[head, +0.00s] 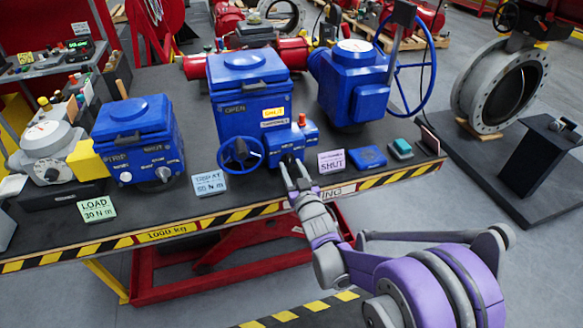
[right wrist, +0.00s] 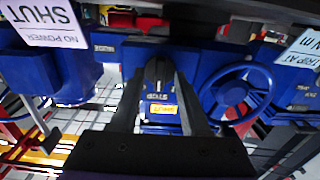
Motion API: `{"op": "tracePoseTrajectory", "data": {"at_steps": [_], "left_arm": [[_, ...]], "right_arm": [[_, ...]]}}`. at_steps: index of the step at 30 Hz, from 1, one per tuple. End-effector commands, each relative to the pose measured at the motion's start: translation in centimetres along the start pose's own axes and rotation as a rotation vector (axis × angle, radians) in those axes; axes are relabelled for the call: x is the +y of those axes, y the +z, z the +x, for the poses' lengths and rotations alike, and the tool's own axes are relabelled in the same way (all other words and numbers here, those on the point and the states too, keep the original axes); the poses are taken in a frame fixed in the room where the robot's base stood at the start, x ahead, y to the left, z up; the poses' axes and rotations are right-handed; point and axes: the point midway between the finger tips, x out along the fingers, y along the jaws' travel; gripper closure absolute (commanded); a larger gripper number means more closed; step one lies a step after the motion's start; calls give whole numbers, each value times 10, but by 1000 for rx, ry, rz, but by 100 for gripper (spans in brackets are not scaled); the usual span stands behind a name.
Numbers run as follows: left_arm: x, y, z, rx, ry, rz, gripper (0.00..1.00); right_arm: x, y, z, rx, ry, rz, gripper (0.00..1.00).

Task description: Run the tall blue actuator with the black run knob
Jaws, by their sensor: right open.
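The tall blue actuator (head: 231,123) stands at the middle of the dark bench, with a small blue handwheel (head: 240,155) low on its front. A small orange label (head: 274,112) is on its front. In the right wrist view, which is upside down, the black knob (right wrist: 158,72) sits on the blue housing between my right gripper's two fingers (right wrist: 158,77). The fingers are open around it; whether they touch it I cannot tell. In the head view my right gripper (head: 292,172) reaches the actuator's lower front right and largely hides the knob. My left gripper is not in view.
A shorter blue actuator (head: 137,140) stands left, and another (head: 352,85) with a large handwheel right. Cards stand along the front: "NO POWER SHUT" (head: 331,161), a trip card (head: 210,184) and a load card (head: 97,208). The striped bench edge (head: 165,232) runs below.

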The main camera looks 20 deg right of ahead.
Motion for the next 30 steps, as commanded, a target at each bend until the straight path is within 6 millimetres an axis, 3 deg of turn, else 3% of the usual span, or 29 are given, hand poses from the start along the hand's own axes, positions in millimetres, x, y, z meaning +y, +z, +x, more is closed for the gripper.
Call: {"op": "tracePoseTrajectory", "data": {"at_steps": [16,21,30], "left_arm": [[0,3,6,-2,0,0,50],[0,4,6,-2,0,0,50],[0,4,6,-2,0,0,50]], "right_arm": [[0,0,-94,0,0,0,54],[0,0,-104,0,0,0,54],[0,0,-105,0,0,0,54]]}}
